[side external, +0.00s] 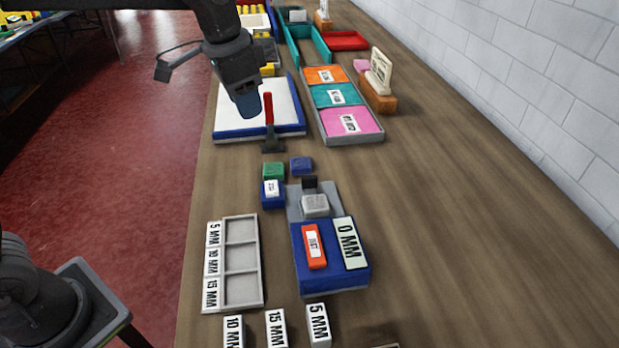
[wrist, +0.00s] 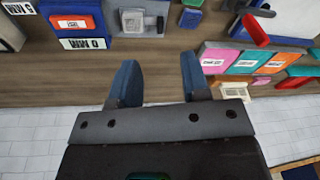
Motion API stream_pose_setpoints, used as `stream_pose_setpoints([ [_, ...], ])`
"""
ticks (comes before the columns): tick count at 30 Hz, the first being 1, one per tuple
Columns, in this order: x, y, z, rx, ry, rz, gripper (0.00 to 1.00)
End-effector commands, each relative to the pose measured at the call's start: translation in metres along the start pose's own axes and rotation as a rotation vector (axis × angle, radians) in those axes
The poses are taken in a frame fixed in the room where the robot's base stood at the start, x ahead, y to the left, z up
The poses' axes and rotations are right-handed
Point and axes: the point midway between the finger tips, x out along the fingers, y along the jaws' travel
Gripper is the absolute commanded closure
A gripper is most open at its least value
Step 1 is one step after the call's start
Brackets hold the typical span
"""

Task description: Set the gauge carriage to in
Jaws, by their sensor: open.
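The gauge stands mid-table in the side view: a blue block (side external: 335,282) bearing an orange-red label tile (side external: 313,247) and a "0 MM" plate (side external: 349,243). A light grey block (side external: 315,206), which looks like the carriage, sits on the grey plate behind it, near a black upright piece (side external: 310,183). In the wrist view the grey block (wrist: 132,20) and the "0 MM" plate (wrist: 85,43) show near the top. My gripper (side external: 248,106) is open and empty, above the table and farther back than the gauge. Its two blue fingers (wrist: 158,75) are apart in the wrist view.
A red-handled tool (side external: 268,110) is close to my gripper, by a blue-edged white pad (side external: 228,125). Small green (side external: 273,171) and blue (side external: 301,165) blocks lie behind the gauge. A grey three-slot tray (side external: 258,298) is left. The table right of the gauge is clear.

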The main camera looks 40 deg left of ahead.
Motion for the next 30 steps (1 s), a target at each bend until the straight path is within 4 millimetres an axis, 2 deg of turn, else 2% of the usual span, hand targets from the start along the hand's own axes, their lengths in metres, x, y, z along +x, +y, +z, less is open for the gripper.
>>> stream_pose_setpoints([
  [1, 0.015, -0.001, -0.019, 0.042, -0.029, 0.014, 0.57],
  [6, 0.058, -0.001, -0.066, 0.172, -0.100, 0.052, 0.57],
  [12, 0.098, 0.003, -0.096, 0.273, -0.153, 0.085, 0.57],
  [16, 0.109, 0.004, -0.102, 0.298, -0.164, 0.093, 0.57],
  [22, 0.128, 0.005, -0.099, 0.302, -0.169, 0.095, 0.57],
  [30, 0.181, 0.009, -0.089, 0.300, -0.169, 0.095, 0.57],
])
